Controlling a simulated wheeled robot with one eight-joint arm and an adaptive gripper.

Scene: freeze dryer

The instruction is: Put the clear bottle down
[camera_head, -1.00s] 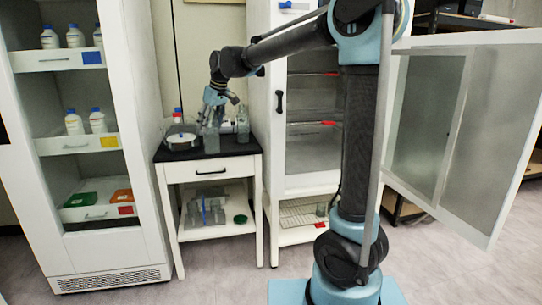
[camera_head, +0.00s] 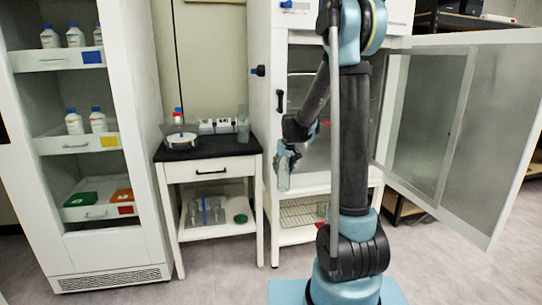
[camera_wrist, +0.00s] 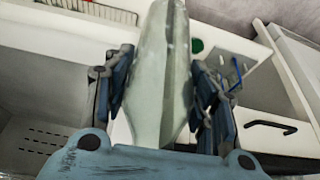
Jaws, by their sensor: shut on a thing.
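My gripper (camera_head: 288,151) is shut on the clear bottle (camera_head: 283,174), a pale greenish see-through bottle. I hold it in the air in front of the open freeze dryer, right of the small black-topped table (camera_head: 222,149). In the wrist view the clear bottle (camera_wrist: 165,75) lies between the two fingers of my gripper (camera_wrist: 160,90). It touches no surface that I can see. A similar clear bottle (camera_head: 243,126) stands on the right end of the table top.
The freeze dryer door (camera_head: 450,130) stands wide open at right. A balance (camera_head: 181,140) and small white devices (camera_head: 214,126) are on the table. The table's lower shelf (camera_head: 215,229) holds glassware and a green lid. A white cabinet (camera_head: 85,145) with bottles stands at left.

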